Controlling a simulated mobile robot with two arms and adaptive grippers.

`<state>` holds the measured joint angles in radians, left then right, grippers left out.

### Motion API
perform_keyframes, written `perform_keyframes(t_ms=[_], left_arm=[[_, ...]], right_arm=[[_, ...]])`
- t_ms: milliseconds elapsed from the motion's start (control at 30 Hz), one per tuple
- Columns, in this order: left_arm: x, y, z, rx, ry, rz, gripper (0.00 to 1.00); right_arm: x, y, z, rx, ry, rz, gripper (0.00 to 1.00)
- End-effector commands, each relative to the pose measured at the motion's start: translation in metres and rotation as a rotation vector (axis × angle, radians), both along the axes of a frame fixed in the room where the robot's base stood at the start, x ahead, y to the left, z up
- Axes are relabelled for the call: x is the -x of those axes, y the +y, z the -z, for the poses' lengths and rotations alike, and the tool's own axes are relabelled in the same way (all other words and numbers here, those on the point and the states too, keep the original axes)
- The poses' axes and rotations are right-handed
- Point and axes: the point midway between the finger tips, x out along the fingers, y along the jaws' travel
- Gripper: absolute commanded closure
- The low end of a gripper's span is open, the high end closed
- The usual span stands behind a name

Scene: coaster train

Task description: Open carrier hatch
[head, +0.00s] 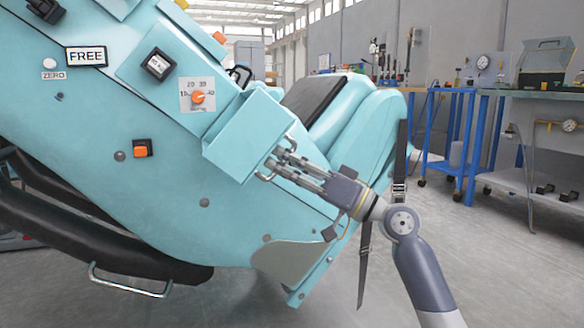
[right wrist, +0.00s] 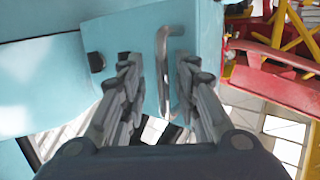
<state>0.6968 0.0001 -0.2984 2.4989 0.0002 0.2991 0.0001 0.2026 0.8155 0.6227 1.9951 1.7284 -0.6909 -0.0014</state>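The large teal carrier (head: 180,190) fills the left and middle of the head view, tilted. A teal box-like part (head: 243,135) juts from its side, and a metal bar handle (head: 290,146) shows at its right edge. This looks like the hatch, with no gap visible. My right gripper (head: 272,167) is at that edge, just below the handle in the head view. In the right wrist view the handle (right wrist: 163,72) stands between my right gripper's two spread fingers (right wrist: 160,75), apparently touching neither. How deep it sits between them is unclear. My left gripper is not in view.
The carrier's panel has a FREE label (head: 86,56), an orange dial (head: 197,97) and an orange button (head: 140,152). A black strap (head: 364,265) hangs behind my right wrist. Blue-framed workbenches (head: 470,130) stand at right. The grey floor between is clear.

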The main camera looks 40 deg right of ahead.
Motion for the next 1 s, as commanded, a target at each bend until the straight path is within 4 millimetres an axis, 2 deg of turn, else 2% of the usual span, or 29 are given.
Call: perform_keyframes(t_ms=[167, 500, 700, 1000], left_arm=[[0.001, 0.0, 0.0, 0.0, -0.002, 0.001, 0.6], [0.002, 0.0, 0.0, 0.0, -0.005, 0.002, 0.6], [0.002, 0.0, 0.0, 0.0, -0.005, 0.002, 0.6], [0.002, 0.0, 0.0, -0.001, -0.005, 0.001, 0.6]], right_arm=[[0.012, -0.005, 0.006, -0.004, 0.0, -0.002, 0.7], [0.066, -0.031, 0.03, -0.006, 0.0, 0.0, 0.7], [0.09, -0.042, 0.04, -0.003, 0.0, -0.001, 0.7], [0.099, -0.045, 0.044, 0.0, 0.001, -0.002, 0.7]])
